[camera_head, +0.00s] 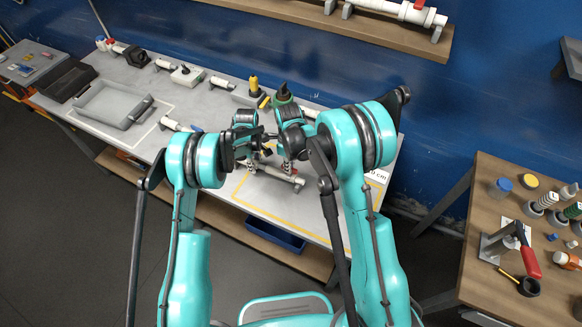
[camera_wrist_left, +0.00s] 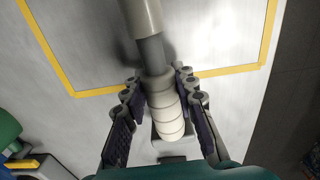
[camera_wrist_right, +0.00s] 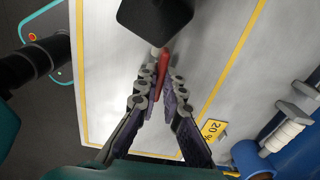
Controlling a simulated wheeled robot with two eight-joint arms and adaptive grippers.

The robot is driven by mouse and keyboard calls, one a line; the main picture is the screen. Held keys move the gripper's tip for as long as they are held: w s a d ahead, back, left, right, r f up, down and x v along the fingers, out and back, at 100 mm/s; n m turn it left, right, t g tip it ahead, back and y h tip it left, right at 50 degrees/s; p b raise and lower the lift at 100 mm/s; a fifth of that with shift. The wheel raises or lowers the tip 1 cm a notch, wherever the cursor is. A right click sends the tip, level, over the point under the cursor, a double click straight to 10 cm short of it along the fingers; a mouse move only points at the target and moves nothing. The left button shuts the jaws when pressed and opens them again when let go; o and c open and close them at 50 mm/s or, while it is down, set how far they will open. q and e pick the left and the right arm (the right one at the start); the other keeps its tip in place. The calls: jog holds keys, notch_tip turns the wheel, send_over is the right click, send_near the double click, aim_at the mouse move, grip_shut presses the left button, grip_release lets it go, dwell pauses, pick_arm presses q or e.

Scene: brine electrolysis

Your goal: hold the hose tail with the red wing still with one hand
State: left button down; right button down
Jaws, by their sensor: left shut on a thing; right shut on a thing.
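In the left wrist view, a white ribbed hose tail (camera_wrist_left: 163,98) with a grey pipe (camera_wrist_left: 150,52) at its far end lies between the fingers of my left gripper (camera_wrist_left: 160,84), which is shut on it. In the right wrist view, a narrow red wing (camera_wrist_right: 162,72) lies between the fingers of my right gripper (camera_wrist_right: 163,80), which is shut on it. A dark block (camera_wrist_right: 155,18) hides what lies beyond the wing. In the head view, my left gripper (camera_head: 263,152) and right gripper (camera_head: 288,166) are close together over the bench, above a white pipe piece (camera_head: 284,176).
A yellow outline (camera_wrist_left: 228,71) marks the bench (camera_head: 225,140) under my grippers. A grey tray (camera_head: 112,104) and small fittings stand at the left and back. A wooden side table (camera_head: 480,225) with bottles and a red-handled tool (camera_head: 527,258) is at the right.

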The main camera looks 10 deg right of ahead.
jog(key=c, duration=1.6)
grip_release()
notch_tip(320, 180, up, 12)
pick_arm(q)
jog(key=c, duration=1.1)
grip_release()
jog(key=shift+c, duration=0.2)
